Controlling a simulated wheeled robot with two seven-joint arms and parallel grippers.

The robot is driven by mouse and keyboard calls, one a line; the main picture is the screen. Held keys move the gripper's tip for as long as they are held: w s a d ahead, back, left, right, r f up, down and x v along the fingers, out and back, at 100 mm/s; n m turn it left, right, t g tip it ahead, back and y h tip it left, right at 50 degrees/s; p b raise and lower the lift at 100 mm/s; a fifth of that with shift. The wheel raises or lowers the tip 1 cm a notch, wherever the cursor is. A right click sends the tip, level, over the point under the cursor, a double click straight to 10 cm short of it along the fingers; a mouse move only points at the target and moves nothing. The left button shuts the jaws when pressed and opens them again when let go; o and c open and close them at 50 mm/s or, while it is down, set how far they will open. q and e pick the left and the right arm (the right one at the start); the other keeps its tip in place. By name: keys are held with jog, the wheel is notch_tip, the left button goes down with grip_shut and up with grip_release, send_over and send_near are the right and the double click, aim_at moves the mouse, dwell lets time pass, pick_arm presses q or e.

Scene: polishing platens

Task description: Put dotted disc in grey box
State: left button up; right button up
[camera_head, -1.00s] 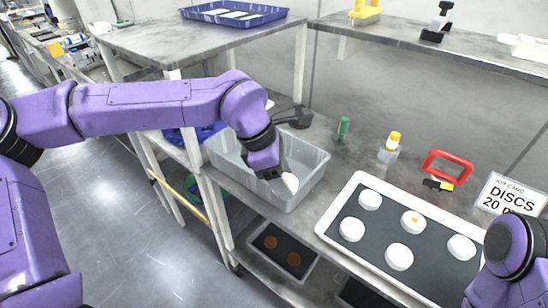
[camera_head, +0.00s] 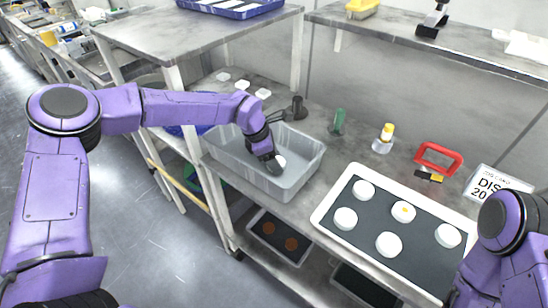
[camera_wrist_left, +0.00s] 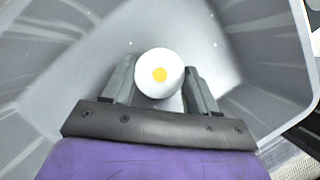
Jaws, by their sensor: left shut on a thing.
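My left gripper (camera_head: 274,163) is inside the grey box (camera_head: 303,174). It is shut on a white disc (camera_head: 280,161). The left wrist view shows this disc (camera_wrist_left: 159,74) with a yellow-orange dot in its middle, held between both fingers of the gripper (camera_wrist_left: 159,88). The walls and floor of the box (camera_wrist_left: 270,48) surround it there. Whether the disc touches the box floor, I cannot tell. Another dotted disc (camera_head: 403,211) lies on the white-rimmed tray (camera_head: 326,208) to the right. My right arm shows at the lower right, its gripper out of view.
Several plain white discs, one of them near the tray's left side (camera_head: 345,218), lie on the tray. A shelf post (camera_head: 190,120) rises left of the box.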

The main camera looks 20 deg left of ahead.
pick_arm(q)
jog(key=shift+f, duration=0.35)
jog(key=shift+f, duration=0.2)
jog(key=o, duration=1.1)
jog(key=shift+r, duration=0.1)
jog(key=shift+r, duration=0.3)
jog(key=b+v, duration=0.1)
jog(key=v, duration=1)
jog(key=shift+s+a+r, duration=0.15)
jog(key=shift+a+r, duration=0.1)
jog(key=shift+r, duration=0.05)
